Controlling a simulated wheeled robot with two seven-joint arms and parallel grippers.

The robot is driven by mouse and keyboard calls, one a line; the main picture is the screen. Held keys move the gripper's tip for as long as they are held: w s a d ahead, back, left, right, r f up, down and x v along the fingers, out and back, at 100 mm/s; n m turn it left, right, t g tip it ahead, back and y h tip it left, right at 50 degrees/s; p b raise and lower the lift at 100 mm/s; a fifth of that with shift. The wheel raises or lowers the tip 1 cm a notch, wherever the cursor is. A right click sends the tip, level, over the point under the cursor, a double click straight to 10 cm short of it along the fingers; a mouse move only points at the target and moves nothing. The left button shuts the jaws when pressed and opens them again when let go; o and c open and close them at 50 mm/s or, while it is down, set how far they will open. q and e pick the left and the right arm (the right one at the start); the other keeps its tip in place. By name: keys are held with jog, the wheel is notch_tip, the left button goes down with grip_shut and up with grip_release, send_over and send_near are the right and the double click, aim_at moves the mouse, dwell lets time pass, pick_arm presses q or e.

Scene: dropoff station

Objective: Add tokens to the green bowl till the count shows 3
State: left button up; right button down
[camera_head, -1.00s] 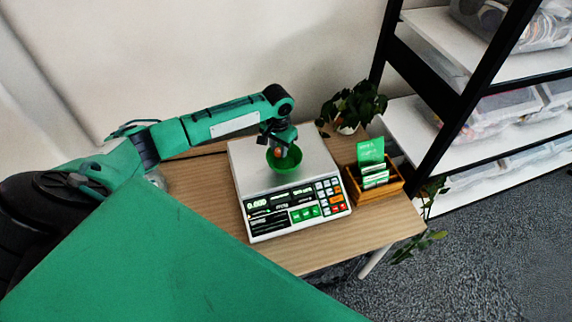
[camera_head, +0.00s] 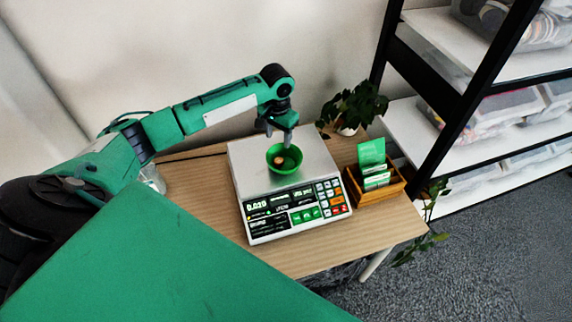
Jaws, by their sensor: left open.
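The green bowl (camera_head: 293,163) stands on the steel pan of the counting scale (camera_head: 241,162). One orange-brown token (camera_head: 279,160) shows inside the bowl. The scale's display (camera_head: 257,206) is lit and seems to read 0.020, though the digits are small; the other readouts are too small to read. My left gripper (camera_head: 278,137) is open and empty just above the bowl's far rim, pointing down. My right gripper is not in view.
A wooden box (camera_head: 385,192) with green and white cards stands right of the scale on the wooden table (camera_head: 305,259). A potted plant (camera_head: 352,105) is behind it. A black-framed shelf (camera_head: 468,100) with clear bins stands at the right.

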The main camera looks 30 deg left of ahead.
pick_arm(q)
notch_tip(320, 180, up, 8)
jog(key=b, duration=0.1)
jog(key=shift+f, duration=0.1)
dwell(0.4)
